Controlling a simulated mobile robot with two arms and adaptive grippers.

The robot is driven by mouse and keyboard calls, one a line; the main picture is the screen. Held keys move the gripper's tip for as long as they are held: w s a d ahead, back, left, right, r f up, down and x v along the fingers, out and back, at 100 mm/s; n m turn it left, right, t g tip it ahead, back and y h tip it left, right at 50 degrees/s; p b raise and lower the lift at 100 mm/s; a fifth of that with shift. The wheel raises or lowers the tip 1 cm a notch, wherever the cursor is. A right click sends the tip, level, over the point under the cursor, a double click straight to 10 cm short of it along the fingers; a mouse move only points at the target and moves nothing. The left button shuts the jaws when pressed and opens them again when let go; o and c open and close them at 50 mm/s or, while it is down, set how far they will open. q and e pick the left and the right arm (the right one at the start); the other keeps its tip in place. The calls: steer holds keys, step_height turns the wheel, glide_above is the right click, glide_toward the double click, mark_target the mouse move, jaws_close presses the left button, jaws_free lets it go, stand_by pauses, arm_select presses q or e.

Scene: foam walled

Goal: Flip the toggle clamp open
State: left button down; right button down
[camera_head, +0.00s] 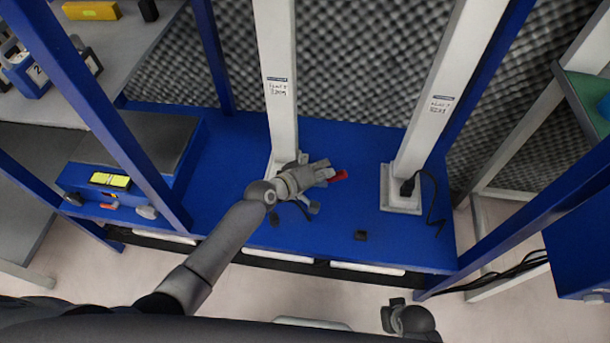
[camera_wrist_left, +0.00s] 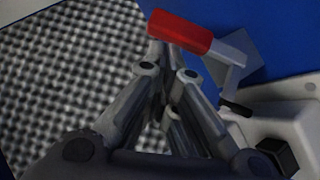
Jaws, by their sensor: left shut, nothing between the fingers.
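The toggle clamp's red handle (camera_head: 340,176) sticks out just right of my left gripper (camera_head: 322,174) in the head view, over the blue bench. In the left wrist view the red handle (camera_wrist_left: 180,31) lies across the view just beyond my left fingertips (camera_wrist_left: 165,62). Its grey metal lever (camera_wrist_left: 228,68) runs down to the right of the fingers to a black-tipped part (camera_wrist_left: 236,108). My left gripper is shut with nothing between its fingers, close to the handle; contact is unclear. The gripper hides most of the clamp in the head view. My right gripper (camera_head: 395,316) shows partly at the bottom edge.
A white post (camera_head: 277,80) rises behind the left gripper, another post (camera_head: 425,120) stands to the right with a black cable. A small black block (camera_head: 360,235) lies on the blue bench (camera_head: 330,240). A device with a yellow display (camera_head: 109,180) is left. Grey foam lines the back.

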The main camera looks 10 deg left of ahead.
arm_select(q)
steer(key=v, duration=1)
steer(key=shift+a, duration=0.2)
steer(key=shift+s, duration=0.1)
